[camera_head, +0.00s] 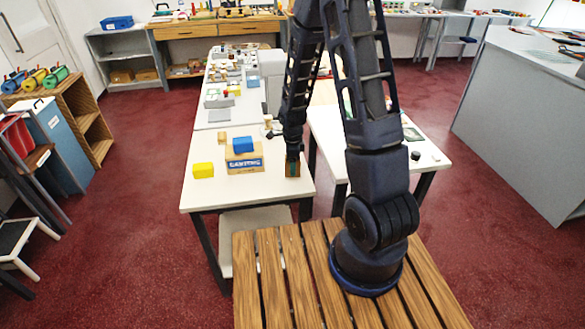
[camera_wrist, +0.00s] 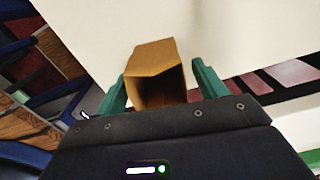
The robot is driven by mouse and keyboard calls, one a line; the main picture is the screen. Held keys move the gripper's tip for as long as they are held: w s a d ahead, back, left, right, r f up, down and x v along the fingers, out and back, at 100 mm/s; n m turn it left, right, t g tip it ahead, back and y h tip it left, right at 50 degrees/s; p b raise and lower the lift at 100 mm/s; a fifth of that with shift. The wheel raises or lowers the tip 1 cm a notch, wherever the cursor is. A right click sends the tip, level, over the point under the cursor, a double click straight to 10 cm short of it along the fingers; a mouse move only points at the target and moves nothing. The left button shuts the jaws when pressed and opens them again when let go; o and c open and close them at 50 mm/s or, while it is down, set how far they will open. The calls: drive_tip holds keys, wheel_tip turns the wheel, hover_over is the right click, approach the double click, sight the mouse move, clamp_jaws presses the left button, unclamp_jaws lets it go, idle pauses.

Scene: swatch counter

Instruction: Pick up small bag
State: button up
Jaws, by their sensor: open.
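The small bag (camera_wrist: 158,75) is a brown, open-topped paper bag. In the wrist view it sits between the two teal fingers of my gripper (camera_wrist: 158,84), with its dark opening towards the camera. The fingers are open, one on each side of the bag; a gap shows beside the right finger, and I cannot tell whether the left one touches. In the head view my gripper (camera_head: 293,164) points down near the front right corner of the white table (camera_head: 245,192), and the brown of the bag shows there, partly hidden by the gripper.
A cardboard box (camera_head: 245,163) with a blue block (camera_head: 242,145) on top stands left of my gripper. A yellow block (camera_head: 203,170) lies further left. Several small items lie farther back. Another white table (camera_head: 333,150) stands to the right. The table's front strip is clear.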

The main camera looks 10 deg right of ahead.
drive_tip(key=c, duration=1)
drive_tip(key=shift+c, duration=0.2)
